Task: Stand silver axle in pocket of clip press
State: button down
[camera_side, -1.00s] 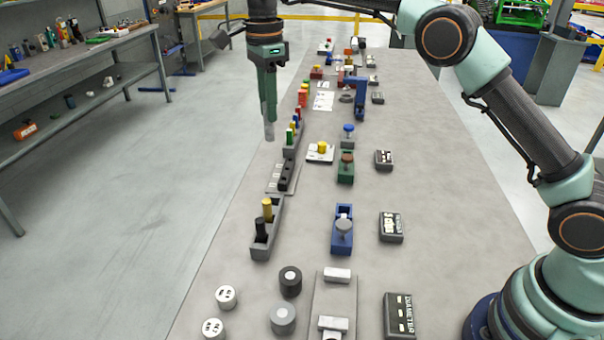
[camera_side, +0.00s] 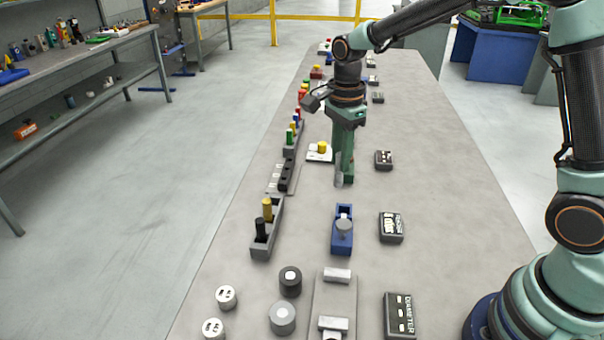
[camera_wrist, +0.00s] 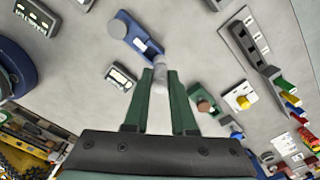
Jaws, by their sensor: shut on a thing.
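My gripper (camera_side: 342,165) is shut on the silver axle (camera_side: 339,182), which points down from the fingertips. In the wrist view the axle (camera_wrist: 160,82) shows as a grey rod between the green fingers. A blue press-like unit with a grey round top (camera_side: 342,230) stands on the bench, nearer the side camera than my gripper. A green unit with a brown knob (camera_wrist: 205,105) lies right of the fingers in the wrist view; my gripper hides it in the side view. I cannot tell which unit is the clip press. No pocket shows clearly.
A grey rack (camera_side: 265,238) with a black and a gold peg stands to the left. A white plate with a yellow knob (camera_side: 321,152) is left of my gripper. Dark label blocks (camera_side: 391,227) line the right side. Bare bench lies between my gripper and the blue unit.

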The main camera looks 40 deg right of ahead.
jog(key=shift+s+d+f, duration=0.15)
jog(key=shift+s+f, duration=0.15)
jog(key=shift+f, duration=0.55)
jog(key=shift+s+d+f, duration=0.1)
jog(key=shift+s+f, duration=0.25)
jog(key=shift+f, duration=0.5)
jog(key=shift+s+d+f, duration=0.15)
jog(key=shift+s+f, duration=0.15)
jog(key=shift+f, duration=0.55)
jog(key=shift+f, duration=1.55)
dwell(1.1)
jog(key=shift+c, duration=0.9)
grip_release()
notch_tip(320, 180, up, 7)
dwell(0.9)
